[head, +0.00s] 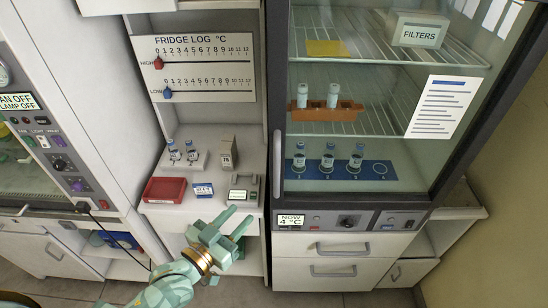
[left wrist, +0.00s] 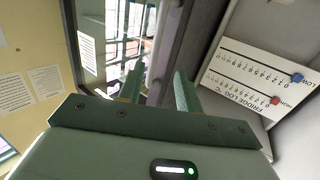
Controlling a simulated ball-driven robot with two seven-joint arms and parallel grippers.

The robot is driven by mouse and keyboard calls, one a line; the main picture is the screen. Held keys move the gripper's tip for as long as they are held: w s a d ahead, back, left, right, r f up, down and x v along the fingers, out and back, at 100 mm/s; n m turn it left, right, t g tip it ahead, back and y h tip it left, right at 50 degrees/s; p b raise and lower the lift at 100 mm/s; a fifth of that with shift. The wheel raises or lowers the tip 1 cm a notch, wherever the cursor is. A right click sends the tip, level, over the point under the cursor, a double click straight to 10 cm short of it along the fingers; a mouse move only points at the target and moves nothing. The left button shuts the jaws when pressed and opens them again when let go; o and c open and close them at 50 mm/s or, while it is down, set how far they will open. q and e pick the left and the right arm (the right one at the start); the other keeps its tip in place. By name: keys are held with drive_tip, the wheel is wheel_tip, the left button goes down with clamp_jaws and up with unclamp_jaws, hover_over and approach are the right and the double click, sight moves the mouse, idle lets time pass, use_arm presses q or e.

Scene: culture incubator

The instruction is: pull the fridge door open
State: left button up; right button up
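The fridge door (head: 449,172) is a glass door in a dark grey frame and looks shut. Its upright grey handle (head: 277,156) is on the left side of the frame. My left gripper (head: 241,215) is below and left of the handle, with its fingers apart and nothing between them. In the left wrist view, the two green fingers of the left gripper (left wrist: 158,80) point toward the dark door frame (left wrist: 181,42), with a gap between them. I cannot make out contact with the handle. My right gripper is in neither view.
A narrow counter (head: 214,207) left of the fridge holds a red tray (head: 164,190), small boxes and vials, below the fridge log board (head: 195,69). Drawers (head: 342,247) are under the fridge. A control panel (head: 50,148) stands at the left.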

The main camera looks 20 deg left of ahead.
sight(275, 173)
use_arm(q)
drive_tip(key=shift+t+h, duration=0.3)
drive_tip(key=x, duration=0.5)
drive_tip(key=r+x, duration=0.1)
drive_tip(key=x, duration=0.4)
drive_tip(key=r+x, duration=0.1)
drive_tip(key=x, duration=0.5)
drive_tip(key=shift+d+r+p, duration=0.1)
drive_tip(key=shift+d+p, duration=0.05)
drive_tip(key=shift+p, duration=0.25)
drive_tip(key=shift+s, duration=0.1)
clamp_jaws()
